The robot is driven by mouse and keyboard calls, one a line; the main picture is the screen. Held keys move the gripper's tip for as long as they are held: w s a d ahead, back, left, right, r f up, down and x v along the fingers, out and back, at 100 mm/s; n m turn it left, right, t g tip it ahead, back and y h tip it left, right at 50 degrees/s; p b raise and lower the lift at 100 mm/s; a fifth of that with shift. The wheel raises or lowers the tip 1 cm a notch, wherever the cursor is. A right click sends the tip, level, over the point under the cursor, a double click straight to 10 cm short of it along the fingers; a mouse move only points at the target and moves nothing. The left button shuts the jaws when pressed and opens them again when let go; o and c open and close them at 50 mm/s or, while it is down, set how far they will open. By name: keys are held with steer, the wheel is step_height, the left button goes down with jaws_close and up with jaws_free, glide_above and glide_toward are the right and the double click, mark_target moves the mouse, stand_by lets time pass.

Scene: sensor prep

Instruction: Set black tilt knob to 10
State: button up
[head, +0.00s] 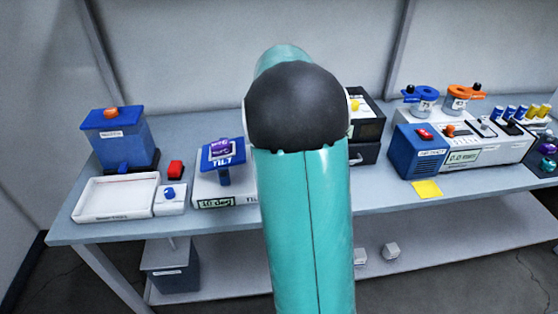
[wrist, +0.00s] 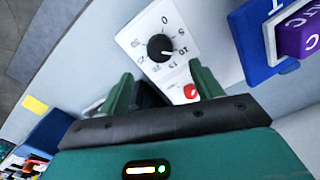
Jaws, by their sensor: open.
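In the wrist view a black round knob (wrist: 160,47) sits on a white panel (wrist: 143,28) with a printed number scale around it. A pale mark on the knob points toward the lower right, near the 10 and 15 side; the exact value is hard to read. My gripper (wrist: 164,88) is open, its two green fingers apart, below the knob in the picture and not around it. In the head view my arm covers the middle, and I cannot make out the knob or the gripper there. A white TILT base (head: 243,199) has a small green-framed display.
A red button (wrist: 190,91) is on the panel near the right finger. A blue plate (wrist: 255,45) with a purple block (wrist: 297,38) stands close by at right. In the head view a white tray (head: 115,200) and blue box (head: 125,143) are left; devices crowd the right.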

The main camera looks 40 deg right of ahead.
step_height(320, 180, up, 5)
steer(key=shift+r, duration=0.2)
stand_by(0.5)
steer(key=s+a+r+n+t, duration=0.1)
steer(key=s+a+r+n, duration=0.2)
steer(key=a, duration=0.5)
steer(key=s+a+r+n+t, duration=0.2)
steer(key=a+r, duration=0.1)
steer(key=a, duration=0.6)
steer(key=s+a+f+n+t, duration=0.2)
steer(key=s+a+n, duration=0.4)
steer(key=s+a, duration=0.6)
steer(key=shift+a+f+t, duration=0.3)
steer(key=shift+a+f, duration=0.15)
steer(key=shift+a, duration=0.6)
